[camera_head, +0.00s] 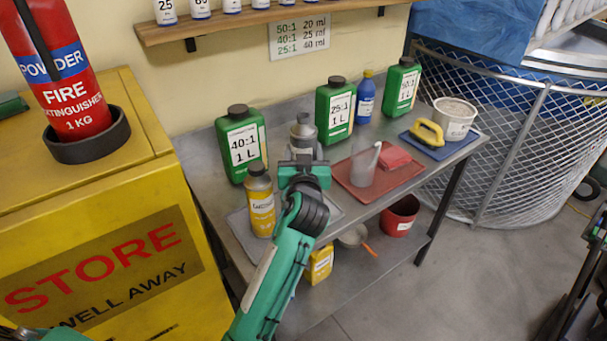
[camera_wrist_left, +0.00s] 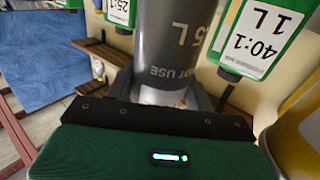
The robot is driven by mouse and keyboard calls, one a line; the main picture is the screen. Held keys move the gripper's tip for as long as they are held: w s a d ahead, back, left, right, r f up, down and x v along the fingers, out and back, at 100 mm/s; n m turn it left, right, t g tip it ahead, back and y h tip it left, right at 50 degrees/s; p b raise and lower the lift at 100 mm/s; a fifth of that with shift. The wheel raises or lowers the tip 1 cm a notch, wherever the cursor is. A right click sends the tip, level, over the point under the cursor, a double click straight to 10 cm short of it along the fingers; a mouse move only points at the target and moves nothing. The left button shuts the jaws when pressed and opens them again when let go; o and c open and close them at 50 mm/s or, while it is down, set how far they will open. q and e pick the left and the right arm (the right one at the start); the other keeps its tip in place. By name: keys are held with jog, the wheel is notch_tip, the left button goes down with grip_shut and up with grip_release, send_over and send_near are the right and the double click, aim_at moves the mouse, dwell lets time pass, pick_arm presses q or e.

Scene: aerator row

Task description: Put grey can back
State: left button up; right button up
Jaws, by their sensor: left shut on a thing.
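The grey can (camera_head: 303,131) stands out at the middle of the bench, between the 40:1 and 25:1 green bottles in the head view. My left gripper (camera_head: 303,160) is shut on it from the near side. In the left wrist view the grey can (camera_wrist_left: 175,45) fills the top middle between the fingers, with "5 L" and other lettering upside down. The gripper hides its lower part in the head view, so I cannot tell whether it touches the bench.
Green bottles marked 40:1 (camera_head: 242,145) and 25:1 (camera_head: 335,112) flank the can. A yellow bottle (camera_head: 260,203) is close at left of my gripper. A wall shelf (camera_head: 250,24) hangs above.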

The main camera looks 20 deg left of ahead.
pick_arm(q)
notch_tip(320, 180, down, 7)
jog(key=shift+r, duration=0.2)
jog(key=shift+f+b, duration=0.2)
jog(key=shift+b, duration=0.1)
pick_arm(e)
jog(key=shift+w+f, duration=0.1)
jog(key=shift+f, duration=0.15)
pick_arm(q)
jog(key=o, duration=0.9)
jog(key=shift+o, duration=0.7)
pick_arm(e)
jog(key=shift+w+a+r, duration=0.1)
jog(key=shift+w+r, duration=0.1)
jog(key=shift+w, duration=0.15)
